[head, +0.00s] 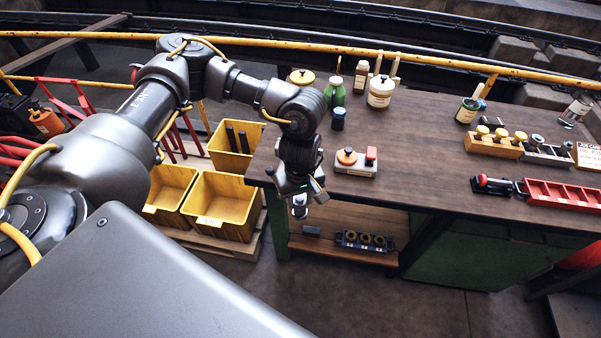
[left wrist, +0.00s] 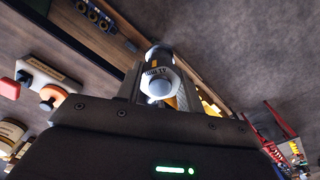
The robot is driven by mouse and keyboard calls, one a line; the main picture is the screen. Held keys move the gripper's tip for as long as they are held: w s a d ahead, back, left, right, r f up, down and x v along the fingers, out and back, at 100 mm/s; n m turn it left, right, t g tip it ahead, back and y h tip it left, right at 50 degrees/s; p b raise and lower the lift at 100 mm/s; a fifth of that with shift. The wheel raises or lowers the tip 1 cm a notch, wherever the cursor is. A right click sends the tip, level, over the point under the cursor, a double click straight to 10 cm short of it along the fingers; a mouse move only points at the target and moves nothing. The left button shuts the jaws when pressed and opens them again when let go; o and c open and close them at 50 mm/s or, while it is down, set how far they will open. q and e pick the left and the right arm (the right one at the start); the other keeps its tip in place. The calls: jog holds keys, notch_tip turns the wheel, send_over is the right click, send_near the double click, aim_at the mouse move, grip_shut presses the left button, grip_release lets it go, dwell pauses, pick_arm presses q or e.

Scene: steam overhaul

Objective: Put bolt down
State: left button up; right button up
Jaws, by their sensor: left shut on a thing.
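My left gripper (head: 300,193) hangs pointing down just in front of the bench's front left edge and is shut on the bolt. My right gripper is in neither view.
The wooden bench (head: 420,180) holds a red-and-orange control box (head: 355,168), bottles, jars and a red tray (head: 562,195). A lower shelf (head: 335,252) carries a dark block with round parts (head: 365,241). Yellow bins (head: 222,206) stand left of the bench.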

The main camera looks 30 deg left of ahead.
aim_at(298, 218)
pick_arm(q)
jog(key=f+m+b, duration=0.1)
jog(key=f, duration=0.1)
jog(key=s+f+m+b, duration=0.1)
jog(key=f, duration=0.1)
jog(key=s+f+m+b, duration=0.1)
jog(key=f, duration=0.1)
jog(key=shift+s+d, duration=0.15)
jog(key=shift+d, duration=0.2)
notch_tip(298, 218, down, 9)
jog(key=m+b, duration=0.1)
jog(key=b, duration=0.7)
jog(key=shift+s+d+r, duration=0.2)
jog(key=shift+s+d, duration=0.05)
jog(key=shift+s, duration=0.15)
jog(key=shift+d, duration=0.1)
